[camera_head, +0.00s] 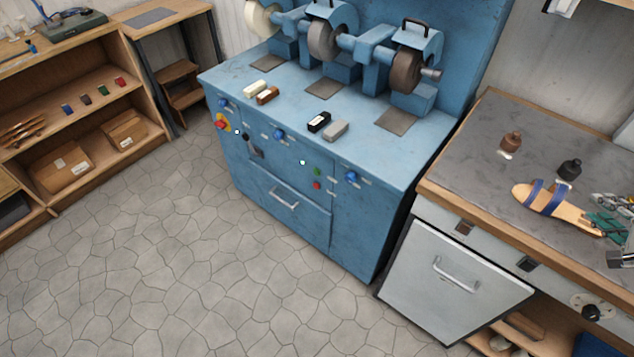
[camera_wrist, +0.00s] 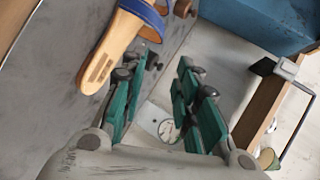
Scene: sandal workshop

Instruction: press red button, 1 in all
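A small red button (camera_head: 317,185) sits on the front panel of the blue grinding machine (camera_head: 350,220), just below a green button (camera_head: 317,171). A second red control on a yellow base (camera_head: 222,123) is at the panel's left end. My gripper (camera_head: 605,225) shows at the right edge of the head view, over the grey workbench and well away from the red button. In the wrist view its green fingers (camera_wrist: 163,80) are spread apart with nothing held between them. The red button cannot be made out in the wrist view.
A tan sandal with blue straps (camera_head: 545,198) lies close to my gripper on the workbench (camera_head: 470,165); it also shows in the wrist view (camera_wrist: 105,50). The stone floor (camera_head: 180,270) before the machine is clear.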

